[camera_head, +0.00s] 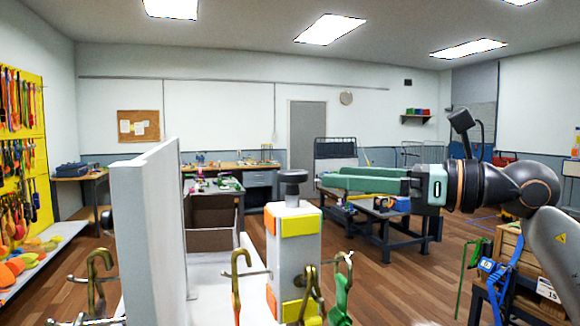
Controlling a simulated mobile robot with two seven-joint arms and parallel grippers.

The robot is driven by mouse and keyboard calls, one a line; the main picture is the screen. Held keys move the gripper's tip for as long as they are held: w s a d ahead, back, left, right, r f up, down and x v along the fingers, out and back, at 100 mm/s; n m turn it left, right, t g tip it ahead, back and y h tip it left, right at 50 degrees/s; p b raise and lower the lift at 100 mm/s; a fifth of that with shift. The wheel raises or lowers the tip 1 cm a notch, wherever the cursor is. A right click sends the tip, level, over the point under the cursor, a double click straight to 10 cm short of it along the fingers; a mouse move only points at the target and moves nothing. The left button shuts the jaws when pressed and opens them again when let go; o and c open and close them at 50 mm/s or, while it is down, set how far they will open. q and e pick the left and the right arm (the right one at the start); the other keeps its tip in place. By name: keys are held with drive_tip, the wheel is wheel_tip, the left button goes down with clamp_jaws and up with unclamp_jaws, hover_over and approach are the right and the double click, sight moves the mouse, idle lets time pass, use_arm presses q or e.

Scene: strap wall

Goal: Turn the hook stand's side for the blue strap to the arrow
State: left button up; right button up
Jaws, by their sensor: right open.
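The hook stand (292,248) is a white upright post in the lower middle, with orange and yellow patches on its faces and a dark round knob (293,176) on top. Metal hooks stick out from it, with brass-coloured clips hanging on them. A green strap (341,300) hangs at its front right. A blue strap (497,275) shows at the lower right, by a wooden crate. I cannot make out the arrow. My right gripper (330,180) comes in from the right, its green fingers pointing left, open and empty, right of the knob. My left gripper is not in view.
A tall white panel (150,225) stands close on the left of the stand and hides part of the room. A yellow board (30,150) with many straps is at the far left. The wooden crate (510,250) is at the right. Workbenches stand behind.

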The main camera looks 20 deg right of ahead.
sight(300, 172)
drive_tip(key=p+x, duration=0.2)
drive_tip(key=x, duration=0.6)
drive_tip(key=shift+r, duration=0.15)
drive_tip(key=shift+w+a, duration=0.45)
drive_tip(key=shift+w, duration=0.05)
drive_tip(key=shift+c, duration=0.3)
clamp_jaws()
